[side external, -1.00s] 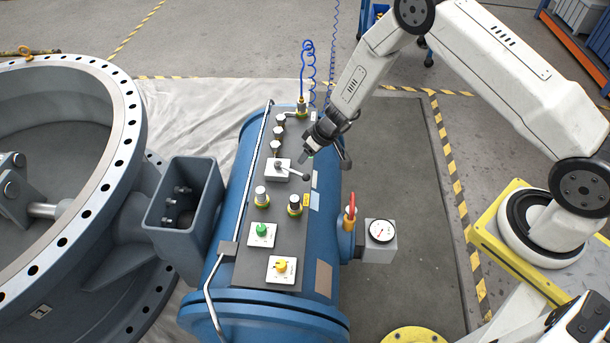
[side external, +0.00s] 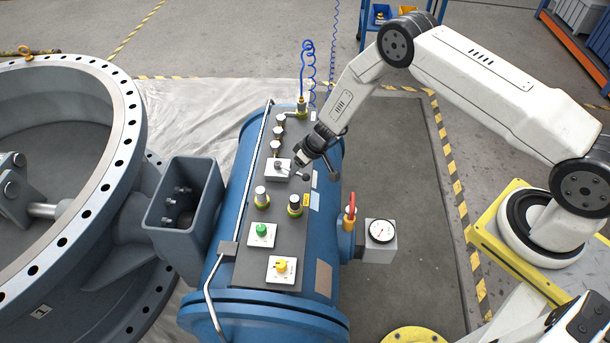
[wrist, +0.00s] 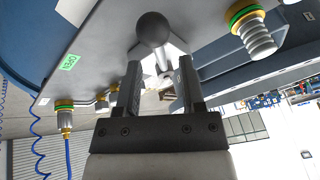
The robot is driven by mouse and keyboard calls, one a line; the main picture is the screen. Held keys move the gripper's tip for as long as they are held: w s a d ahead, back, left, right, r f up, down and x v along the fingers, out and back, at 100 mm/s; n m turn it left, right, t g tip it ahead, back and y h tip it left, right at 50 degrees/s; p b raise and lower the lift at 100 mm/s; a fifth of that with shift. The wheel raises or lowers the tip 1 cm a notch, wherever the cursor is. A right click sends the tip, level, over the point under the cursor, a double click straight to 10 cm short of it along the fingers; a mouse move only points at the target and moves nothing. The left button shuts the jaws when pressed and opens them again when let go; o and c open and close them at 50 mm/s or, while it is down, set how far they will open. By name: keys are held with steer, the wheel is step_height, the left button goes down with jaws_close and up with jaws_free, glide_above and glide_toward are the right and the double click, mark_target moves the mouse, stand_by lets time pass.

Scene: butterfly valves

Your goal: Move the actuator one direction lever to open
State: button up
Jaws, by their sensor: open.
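The direction lever stands on a white square base (side external: 278,168) on the dark panel of the blue actuator cylinder (side external: 227,268). Its thin rod points right and ends in a black ball knob (side external: 306,176). My gripper (side external: 297,164) is right at the lever, above the rod beside the base. In the wrist view the ball knob (wrist: 153,28) shows large, just beyond the fingertips. The open fingers (wrist: 158,82) stand on either side of the line to the knob, with a gap between them. Whether they touch the lever cannot be told.
A green knob (side external: 261,229), a yellow knob (side external: 281,266) and silver fittings (side external: 261,196) share the panel. A red-handled valve (side external: 350,208) and gauge (side external: 381,231) stand right of the cylinder. A large flanged valve ring (side external: 120,130) is at left. A green label (wrist: 69,62) shows in the wrist view.

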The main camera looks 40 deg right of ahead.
steer(key=shift+x, duration=0.95)
jaws_close()
stand_by(0.9)
